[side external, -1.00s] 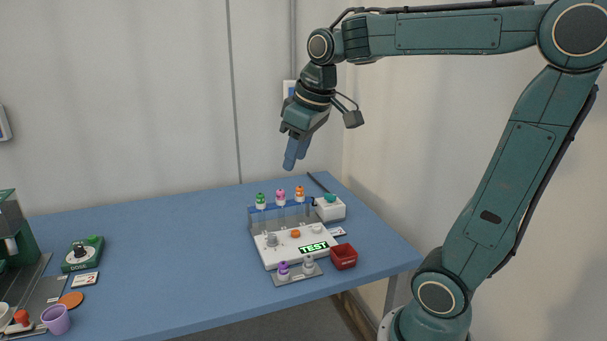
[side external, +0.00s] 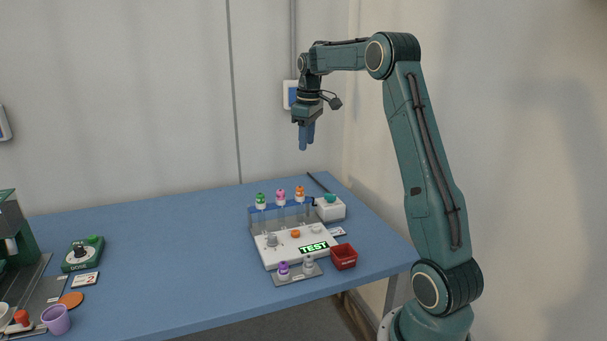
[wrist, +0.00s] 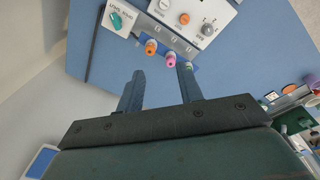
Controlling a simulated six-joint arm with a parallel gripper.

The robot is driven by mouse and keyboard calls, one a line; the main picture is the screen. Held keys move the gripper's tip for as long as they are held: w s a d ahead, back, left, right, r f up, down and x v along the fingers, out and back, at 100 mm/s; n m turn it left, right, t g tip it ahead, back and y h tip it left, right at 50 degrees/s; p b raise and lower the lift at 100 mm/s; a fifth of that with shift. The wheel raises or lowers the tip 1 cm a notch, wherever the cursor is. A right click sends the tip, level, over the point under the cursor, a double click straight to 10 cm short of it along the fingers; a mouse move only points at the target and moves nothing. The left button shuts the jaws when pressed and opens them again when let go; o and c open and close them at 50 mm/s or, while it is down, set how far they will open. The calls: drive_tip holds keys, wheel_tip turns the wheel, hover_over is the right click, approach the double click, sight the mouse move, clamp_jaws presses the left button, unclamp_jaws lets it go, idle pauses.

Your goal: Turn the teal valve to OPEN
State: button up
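The teal valve (side external: 330,198) is a small knob on top of a white box (side external: 329,211) at the back right of the blue table. In the wrist view the teal valve (wrist: 116,20) is at the top left, on the white box beside printed lettering too small to read surely. My gripper (side external: 304,147) hangs fingers-down in the air, well above the table and the box, touching nothing. In the wrist view my gripper (wrist: 161,68) has its two fingers apart with nothing between them.
A rack (side external: 251,218) with green, pink and orange-capped vials stands left of the box. In front are a white TEST panel (side external: 275,257), a red bin (side external: 343,257) and a grey tray (side external: 294,278) with capped vials.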

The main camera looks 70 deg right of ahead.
hover_over(330, 198)
wheel_tip(330, 198, down, 8)
drive_tip(key=shift+d+g+y, duration=0.4)
drive_tip(key=shift+f, duration=0.1)
wheel_tip(330, 198, down, 14)
drive_tip(key=shift+r, duration=0.2)
clamp_jaws()
